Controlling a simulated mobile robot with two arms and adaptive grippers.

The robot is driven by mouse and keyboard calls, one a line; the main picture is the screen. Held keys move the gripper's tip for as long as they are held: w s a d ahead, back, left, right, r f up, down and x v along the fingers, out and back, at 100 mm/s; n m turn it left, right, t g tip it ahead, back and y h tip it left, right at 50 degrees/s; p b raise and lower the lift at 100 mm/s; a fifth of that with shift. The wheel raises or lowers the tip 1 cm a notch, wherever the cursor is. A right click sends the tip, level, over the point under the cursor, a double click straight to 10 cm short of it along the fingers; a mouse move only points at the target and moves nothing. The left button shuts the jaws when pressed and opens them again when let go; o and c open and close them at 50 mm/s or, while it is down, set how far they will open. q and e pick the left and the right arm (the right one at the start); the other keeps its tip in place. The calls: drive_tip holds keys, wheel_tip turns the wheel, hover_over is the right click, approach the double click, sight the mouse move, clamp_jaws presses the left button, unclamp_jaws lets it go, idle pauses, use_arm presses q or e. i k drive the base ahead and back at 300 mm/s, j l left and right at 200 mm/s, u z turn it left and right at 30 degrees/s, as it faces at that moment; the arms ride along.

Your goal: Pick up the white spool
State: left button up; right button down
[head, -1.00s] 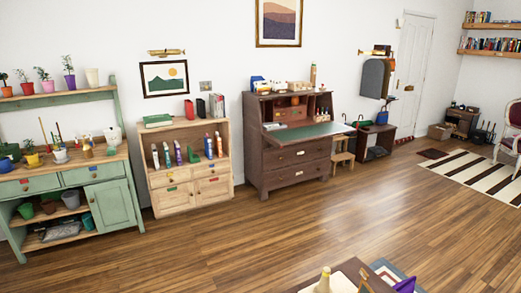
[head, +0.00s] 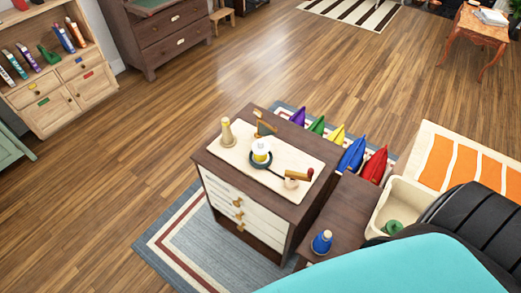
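A white spool (head: 261,146) stands upright near the middle of a pale board (head: 303,163) on top of a small dark wooden cabinet (head: 291,208). A yellowish band shows below its white part, and it sits on a dark round base. Neither of my grippers is in the head view, and nothing visible touches the spool.
Several coloured pointed items stand behind the cabinet. Wood floor at left is open.

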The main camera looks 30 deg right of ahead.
sight(260, 148)
drive_tip(key=i+j+z, duration=0.1)
drive_tip(key=z, duration=0.4)
drive_tip(key=i+j+z, duration=0.1)
drive_tip(key=z, duration=0.4)
drive_tip(key=i+j+z, duration=0.1)
drive_tip(key=z, duration=0.4)
